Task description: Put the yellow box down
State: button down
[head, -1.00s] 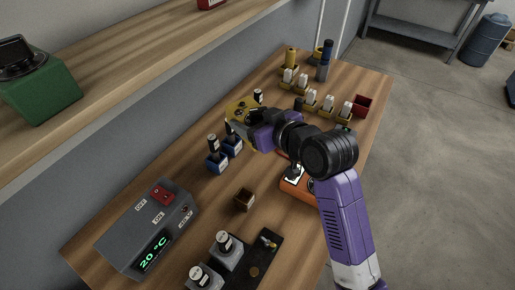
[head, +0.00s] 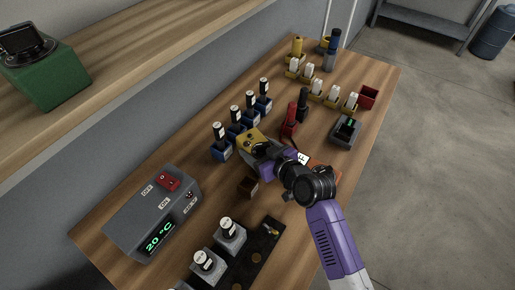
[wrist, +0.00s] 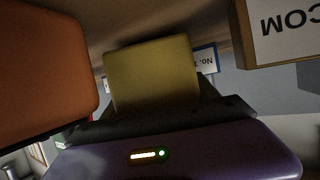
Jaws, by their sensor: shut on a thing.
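My gripper (head: 264,149) is shut on the yellow box (head: 249,139), which shows dark round marks on top in the head view. It is over the middle of the wooden bench, just right of the row of blue holders. The wrist view also shows the yellow box (wrist: 150,75) in front of the dark jaws. I cannot tell whether its underside touches the bench. My arm covers part of the area to its right.
Blue holders with dark bottles (head: 237,130) stand left of the box. Behind are a red object (head: 290,119) and a black-and-grey device (head: 345,131).

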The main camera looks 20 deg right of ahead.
jog(key=shift+f, duration=0.2)
jog(key=shift+f, duration=0.15)
jog(key=shift+c, duration=1.1)
grip_release()
